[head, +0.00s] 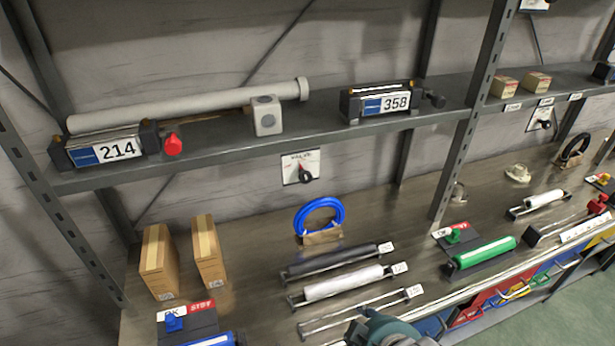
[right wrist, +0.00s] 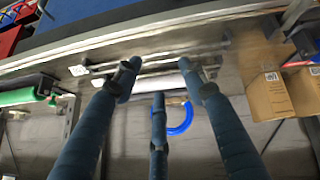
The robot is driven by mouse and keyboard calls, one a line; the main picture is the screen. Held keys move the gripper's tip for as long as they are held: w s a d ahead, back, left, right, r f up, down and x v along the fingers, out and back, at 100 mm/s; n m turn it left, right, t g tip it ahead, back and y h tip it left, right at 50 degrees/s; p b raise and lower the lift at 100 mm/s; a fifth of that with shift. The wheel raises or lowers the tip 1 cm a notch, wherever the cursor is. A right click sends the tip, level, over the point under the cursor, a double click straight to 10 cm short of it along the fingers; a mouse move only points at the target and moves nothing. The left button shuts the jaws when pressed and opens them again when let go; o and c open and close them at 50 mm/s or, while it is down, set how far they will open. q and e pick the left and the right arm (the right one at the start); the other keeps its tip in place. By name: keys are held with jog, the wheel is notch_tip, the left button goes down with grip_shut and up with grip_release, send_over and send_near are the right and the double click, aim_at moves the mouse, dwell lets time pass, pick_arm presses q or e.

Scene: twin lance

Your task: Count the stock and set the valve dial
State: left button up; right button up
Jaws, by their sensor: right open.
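The valve dial (head: 301,167) is a white wall plate with a black knob and a red mark, under the shelf; its setting is too small to read. On the bench a black roll (head: 332,261), a white roll (head: 342,283) and a green roll (head: 485,252) lie on holders; the holder (head: 360,312) in front of the white roll is bare. My left gripper is out of view.
Two cardboard boxes (head: 158,262) (head: 209,251) stand at the bench's left. A blue hose coil (head: 320,216) stands behind the black roll. A grey pipe (head: 190,106) lies on the shelf. A shelf post (head: 475,110) divides the bays. Coloured bins (head: 490,305) sit below the bench edge.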

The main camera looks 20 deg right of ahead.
jog(key=w+r+n+t, duration=0.2)
jog(key=w+r+t, duration=0.2)
jog(key=w+r, duration=0.35)
jog(key=n+t+y, duration=0.2)
jog(key=n+t, duration=0.3)
jog(key=t, duration=0.2)
send_near(305, 179)
jog(key=w+b, duration=0.1)
jog(key=w, duration=0.1)
jog(key=w+b, duration=0.1)
jog(key=w, duration=0.2)
jog(key=w+b, duration=0.2)
jog(key=shift+w+a+r, duration=0.15)
jog(key=shift+w+r, duration=0.15)
jog(key=shift+w, duration=0.1)
jog(key=shift+w+f, duration=0.15)
jog(key=shift+w, duration=0.4)
